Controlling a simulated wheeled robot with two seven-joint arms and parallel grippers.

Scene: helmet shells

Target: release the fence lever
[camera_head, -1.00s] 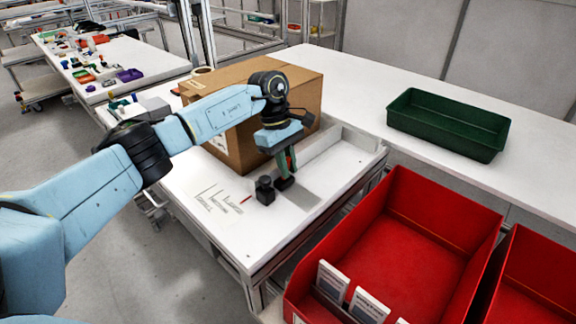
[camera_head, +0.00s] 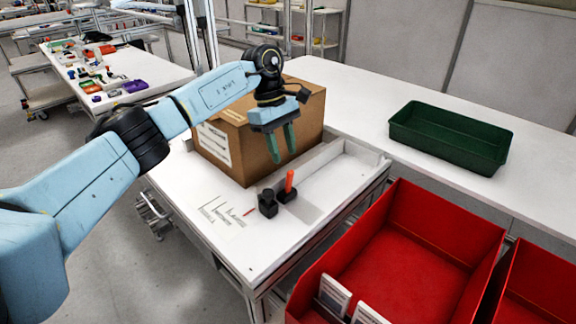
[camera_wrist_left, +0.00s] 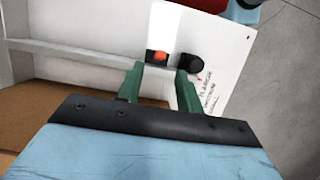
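The fence lever (camera_head: 289,182) is an orange upright handle on a small black base, on the white table section in front of the cardboard box. In the left wrist view, the lever (camera_wrist_left: 160,56) shows end-on as an orange spot on black. A black knob (camera_head: 268,203) stands beside it, also in the left wrist view (camera_wrist_left: 191,62). My left gripper (camera_head: 282,154) is above the lever with its green fingers apart. In the left wrist view, the open fingers (camera_wrist_left: 160,70) have nothing between them and appear clear of the lever. My right gripper is out of view.
A cardboard box (camera_head: 228,150) stands just behind my left gripper. A raised white fence (camera_head: 325,158) runs along the table section. A green tray (camera_head: 447,137) sits on the long white table. A red bin (camera_head: 400,245) stands at the front right.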

